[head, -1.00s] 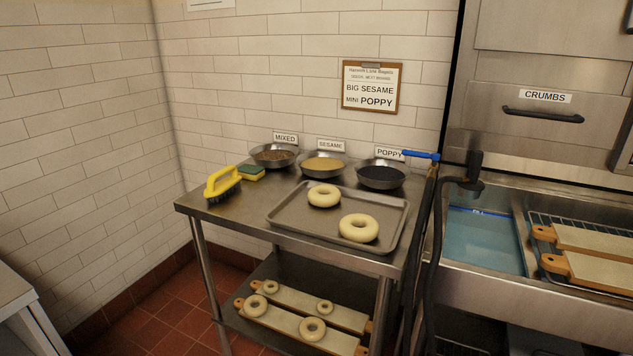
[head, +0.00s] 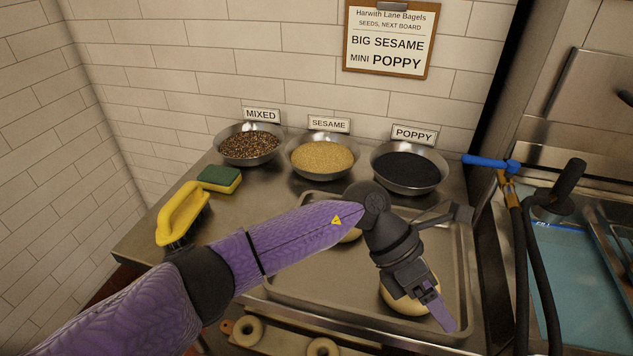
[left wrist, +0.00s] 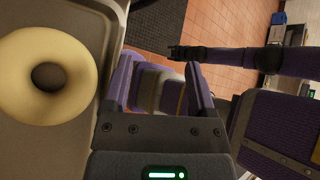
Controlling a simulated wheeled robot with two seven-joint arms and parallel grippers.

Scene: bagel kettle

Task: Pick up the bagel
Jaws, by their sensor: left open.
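A large pale bagel (head: 398,300) lies on the right part of the metal tray (head: 458,262), partly hidden by my left gripper (head: 440,305). A second large bagel (head: 352,236) lies further back on the tray, mostly hidden behind my left arm. My right arm shows in the left wrist view, with its dark gripper end (left wrist: 185,53); its jaws are too small to read.
Bowls of mixed seeds (head: 248,146), sesame (head: 322,157) and poppy (head: 406,168) stand behind the tray. A yellow-handled brush (head: 182,212) and a sponge (head: 220,179) are at the left. A blue-handled tap (head: 490,161) stands at the right. Small bagels (head: 246,332) lie below.

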